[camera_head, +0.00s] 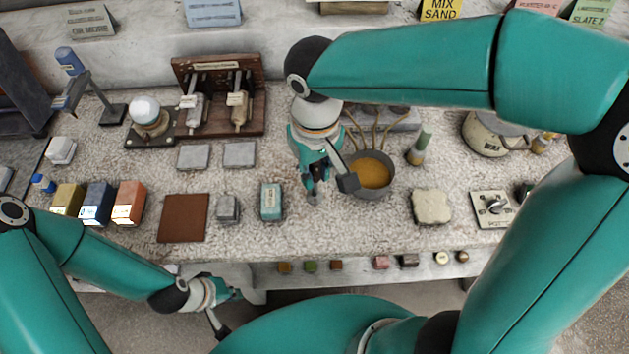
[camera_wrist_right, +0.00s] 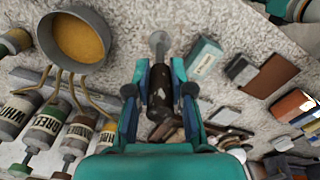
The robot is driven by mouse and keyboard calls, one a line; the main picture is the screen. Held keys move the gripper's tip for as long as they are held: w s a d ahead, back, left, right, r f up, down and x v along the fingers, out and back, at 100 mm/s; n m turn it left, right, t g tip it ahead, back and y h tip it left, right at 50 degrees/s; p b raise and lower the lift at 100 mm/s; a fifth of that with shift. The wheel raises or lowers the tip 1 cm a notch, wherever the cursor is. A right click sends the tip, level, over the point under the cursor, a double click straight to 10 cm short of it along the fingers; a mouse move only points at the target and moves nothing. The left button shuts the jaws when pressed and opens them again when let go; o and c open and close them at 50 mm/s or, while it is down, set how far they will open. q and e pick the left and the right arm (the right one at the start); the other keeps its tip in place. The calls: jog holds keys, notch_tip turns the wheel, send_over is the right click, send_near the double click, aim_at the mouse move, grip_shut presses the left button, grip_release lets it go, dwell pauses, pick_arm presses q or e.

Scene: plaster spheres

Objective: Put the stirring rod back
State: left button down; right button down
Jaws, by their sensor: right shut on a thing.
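My right gripper (camera_wrist_right: 160,100) is shut on a dark brown handle with a pale grey round end (camera_wrist_right: 158,42), which looks like the stirring rod. In the head view this gripper (camera_head: 314,188) points down over the worktop, just left of the grey pot (camera_head: 370,190) of ochre paste. The rod is mostly hidden there. I cannot tell whether its end touches the worktop. The pot also shows at upper left in the wrist view (camera_wrist_right: 74,37). My left gripper (camera_head: 232,292) hangs low in front of the worktop; its fingers are too small to read.
A wooden rack (camera_head: 218,75) with two tagged tools stands at the back left. Curved brass hooks (camera_head: 374,128) rise behind the pot. A teal box (camera_head: 271,201) stands left of my right gripper, and a pale block (camera_head: 431,206) lies right of the pot.

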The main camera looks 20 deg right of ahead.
aim_at(315, 195)
jog(key=shift+f, duration=2)
jog(key=shift+f, duration=0.15)
jog(key=c, duration=1)
grip_release()
notch_tip(315, 195, up, 12)
jog(key=shift+r, duration=0.15)
